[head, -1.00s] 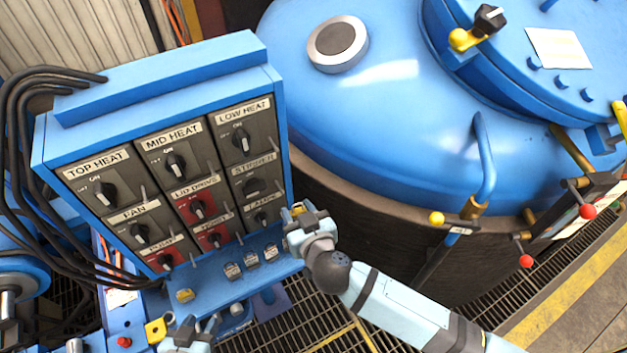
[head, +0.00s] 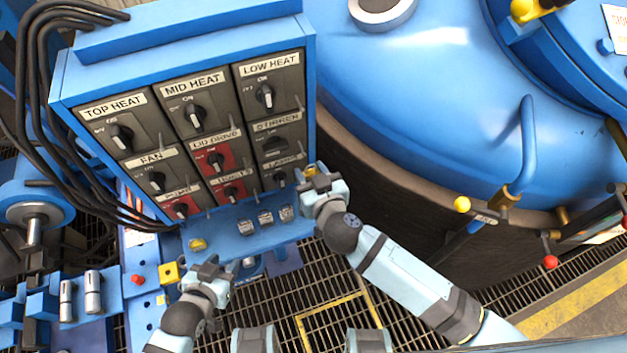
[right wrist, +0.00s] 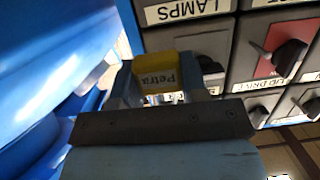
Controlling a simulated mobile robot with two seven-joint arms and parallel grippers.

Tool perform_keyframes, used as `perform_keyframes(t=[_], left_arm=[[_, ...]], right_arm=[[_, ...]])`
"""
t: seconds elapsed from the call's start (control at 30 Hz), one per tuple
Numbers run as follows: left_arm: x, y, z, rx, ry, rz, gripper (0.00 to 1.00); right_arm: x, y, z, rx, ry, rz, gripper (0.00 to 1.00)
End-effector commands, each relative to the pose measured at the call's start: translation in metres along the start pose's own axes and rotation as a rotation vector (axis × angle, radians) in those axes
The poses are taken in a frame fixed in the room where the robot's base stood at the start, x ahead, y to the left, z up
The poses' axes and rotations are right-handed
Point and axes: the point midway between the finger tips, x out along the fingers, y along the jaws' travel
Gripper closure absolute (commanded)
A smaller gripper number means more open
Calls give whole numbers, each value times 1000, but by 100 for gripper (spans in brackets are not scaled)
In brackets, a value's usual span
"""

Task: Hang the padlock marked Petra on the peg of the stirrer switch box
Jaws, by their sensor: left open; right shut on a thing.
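My right gripper (head: 312,176) is shut on a yellow padlock (right wrist: 157,78) marked Petra, read in the right wrist view. In the head view only a small yellow bit of it shows at the jaws, beside the right edge of the panel. The stirrer switch box (head: 275,143) is grey, in the right column under LOW HEAT and above LAMPS. In the right wrist view the stirrer box (right wrist: 202,45) is behind the padlock, partly hidden by it and the jaws. I cannot make out its peg clearly. My left gripper (head: 212,270) is open and empty below the panel's shelf.
The shelf (head: 225,238) under the panel bears another yellow padlock (head: 198,244) and several grey ones, such as one (head: 265,218). Black cables (head: 30,110) hang along the panel's left side. The big blue furnace lid (head: 430,90) stands close on the right.

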Motion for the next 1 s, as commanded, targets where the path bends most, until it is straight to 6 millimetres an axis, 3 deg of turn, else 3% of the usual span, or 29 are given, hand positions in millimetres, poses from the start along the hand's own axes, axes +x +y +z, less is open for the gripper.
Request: perform_keyframes(t=[0.57, 0.87, 1.0], left_arm=[[18, -2, 23, 1, 6, -3, 57], [28, -3, 39, 2, 6, -3, 57], [20, -3, 28, 2, 1, -4, 57]], right_arm=[[35, 2, -2, 1, 2, 0, 85], [41, 1, -2, 2, 1, 0, 85], [47, 2, -7, -2, 0, 0, 85]])
